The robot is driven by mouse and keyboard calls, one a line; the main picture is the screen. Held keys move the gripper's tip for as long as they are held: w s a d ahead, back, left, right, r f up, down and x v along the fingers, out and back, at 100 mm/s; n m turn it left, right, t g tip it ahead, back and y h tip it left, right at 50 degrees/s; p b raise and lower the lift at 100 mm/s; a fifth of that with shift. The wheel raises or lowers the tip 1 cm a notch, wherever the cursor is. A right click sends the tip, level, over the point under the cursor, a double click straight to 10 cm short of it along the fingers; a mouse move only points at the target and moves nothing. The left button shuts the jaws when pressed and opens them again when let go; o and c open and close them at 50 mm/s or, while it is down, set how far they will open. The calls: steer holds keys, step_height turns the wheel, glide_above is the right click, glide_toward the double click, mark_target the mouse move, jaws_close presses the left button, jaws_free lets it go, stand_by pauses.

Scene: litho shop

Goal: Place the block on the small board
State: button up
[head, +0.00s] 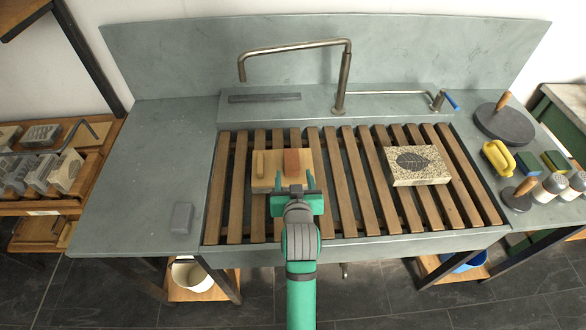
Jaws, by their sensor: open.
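A small light-wood board (271,179) lies on the slatted rack, left of the middle. A reddish-brown block (292,160) rests on the board's right half, and a narrow tan wooden piece (260,164) sits on its left part. My gripper (295,178) is open at the board's near edge, with its dark fingertips apart on either side of the reddish block's near end. I see nothing held between them. I cannot tell whether the fingers touch the block. My gripper hides part of the board's near right edge. A separate grey block (181,217) lies on the left counter.
The slatted rack (350,205) spans the sink under a bent metal tap (344,75). A stone with a leaf picture (417,164) lies on the right slats. The left counter (150,150) is mostly clear.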

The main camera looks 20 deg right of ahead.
steer(key=shift+n+y, duration=0.3)
steer(key=shift+n, duration=0.1)
steer(key=s+a+f, duration=0.1)
steer(key=s, duration=0.2)
steer(key=s+a+f, duration=0.2)
steer(key=s, duration=0.1)
steer(key=s+a+f, duration=0.2)
steer(key=s, duration=0.1)
steer(key=shift+s+a, duration=0.1)
steer(key=shift+a, duration=0.15)
steer(key=s+a+y, duration=0.1)
steer(key=s+a, duration=0.3)
steer(key=s, duration=0.5)
steer(key=s+a+n+t+y, duration=0.1)
steer(key=s+a, duration=0.3)
steer(key=s, duration=0.5)
steer(key=s+a+f+n+t+y, duration=0.1)
steer(key=s+a, duration=0.3)
steer(key=s, duration=0.6)
steer(key=shift+a, duration=0.15)
